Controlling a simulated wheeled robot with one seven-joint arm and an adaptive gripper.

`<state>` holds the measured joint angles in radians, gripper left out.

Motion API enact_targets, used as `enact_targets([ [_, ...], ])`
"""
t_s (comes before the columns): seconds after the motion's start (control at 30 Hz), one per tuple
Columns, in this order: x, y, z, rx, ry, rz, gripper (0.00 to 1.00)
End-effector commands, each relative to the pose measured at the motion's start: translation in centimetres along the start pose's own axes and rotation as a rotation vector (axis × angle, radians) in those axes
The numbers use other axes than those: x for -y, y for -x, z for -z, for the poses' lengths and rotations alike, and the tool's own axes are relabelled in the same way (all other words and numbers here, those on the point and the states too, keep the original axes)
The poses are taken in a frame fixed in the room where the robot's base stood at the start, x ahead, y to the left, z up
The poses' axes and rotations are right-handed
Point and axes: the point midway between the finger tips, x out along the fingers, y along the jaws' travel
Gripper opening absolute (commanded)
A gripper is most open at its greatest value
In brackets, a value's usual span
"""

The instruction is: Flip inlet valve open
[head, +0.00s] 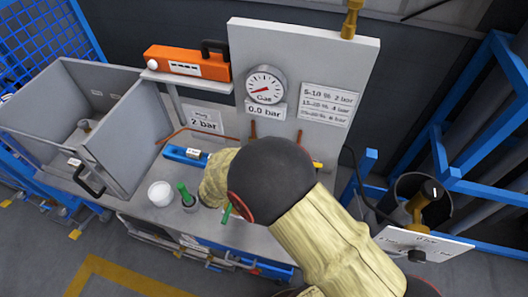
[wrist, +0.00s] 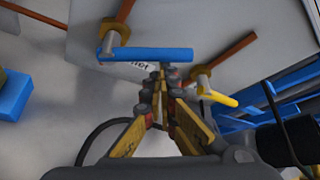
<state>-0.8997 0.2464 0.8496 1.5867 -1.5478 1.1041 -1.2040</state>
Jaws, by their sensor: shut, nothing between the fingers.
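In the wrist view a blue lever handle (wrist: 155,54) lies nearly level across a copper-coloured pipe, with its pivot at the left end. A label (wrist: 138,65) just below it is partly hidden; only its last letters show. A shorter yellow lever (wrist: 222,99) sits to the right on another pipe, tilted down to the right. My gripper (wrist: 160,76) is shut and empty, its fingertips just below the right half of the blue lever; I cannot tell whether they touch. In the head view my arm hides the gripper and blue lever; a bit of yellow (head: 317,166) shows.
A gauge (head: 266,85) on the grey panel (head: 330,60) has a 0.0 bar display below it. An open grey box (head: 120,130) stands at the left. A white cup (head: 160,193) and green-topped item (head: 186,195) stand on the bench. Blue framing is at the right.

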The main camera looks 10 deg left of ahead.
Motion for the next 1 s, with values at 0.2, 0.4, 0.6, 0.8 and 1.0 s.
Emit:
enact_targets([
  [0.2,0.5,0.9,-1.5,0.001,0.180,0.105,0.00],
  [0.4,0.5,1.4,-2.3,0.000,0.344,0.202,0.00],
  [0.6,0.2,1.9,-3.2,0.001,0.505,0.297,0.00],
  [0.8,-0.2,2.4,-4.0,0.000,0.648,0.382,0.00],
  [1.0,-0.5,2.8,-4.7,0.001,0.749,0.442,0.00],
])
